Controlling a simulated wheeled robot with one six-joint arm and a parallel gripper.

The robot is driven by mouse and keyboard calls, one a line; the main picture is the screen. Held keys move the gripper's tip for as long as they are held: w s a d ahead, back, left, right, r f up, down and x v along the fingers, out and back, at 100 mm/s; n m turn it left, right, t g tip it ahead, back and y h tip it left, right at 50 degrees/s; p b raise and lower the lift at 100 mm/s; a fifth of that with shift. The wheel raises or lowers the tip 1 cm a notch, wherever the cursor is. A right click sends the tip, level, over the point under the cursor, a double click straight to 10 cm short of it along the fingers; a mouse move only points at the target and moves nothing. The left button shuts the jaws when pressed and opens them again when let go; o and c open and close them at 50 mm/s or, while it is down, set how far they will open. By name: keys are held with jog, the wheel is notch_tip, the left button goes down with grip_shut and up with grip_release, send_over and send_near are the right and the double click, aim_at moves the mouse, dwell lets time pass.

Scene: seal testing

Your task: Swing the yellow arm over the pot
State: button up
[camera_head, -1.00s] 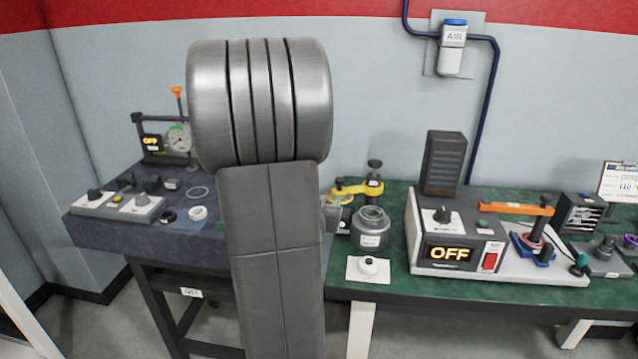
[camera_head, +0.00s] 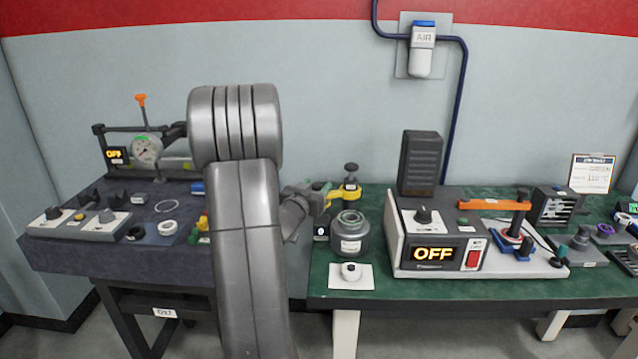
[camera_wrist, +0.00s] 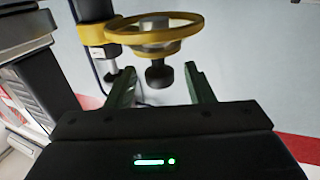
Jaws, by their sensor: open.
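The yellow arm (camera_head: 347,193) stands behind the pot in the head view, with a black knob at its post; its left part is hidden by my gripper. In the wrist view its yellow ring (camera_wrist: 190,28) is at the top, with a dark round-ended piece (camera_wrist: 158,74) below the ring. The grey pot (camera_head: 350,246), open-topped with a white label, stands in front of the yellow arm. My gripper (camera_wrist: 160,84) is open, its two green fingers either side of the dark piece; contact cannot be told. In the head view my gripper (camera_head: 324,192) is beside the yellow arm.
To the right stands a console (camera_head: 437,254) reading OFF, with an orange lever (camera_head: 492,204). The dark left table (camera_head: 110,255) holds a gauge and small parts.

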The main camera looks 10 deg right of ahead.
jog(key=shift+x, duration=1.45)
jog(key=shift+c, duration=0.5)
grip_shut()
jog(key=shift+f, duration=0.1)
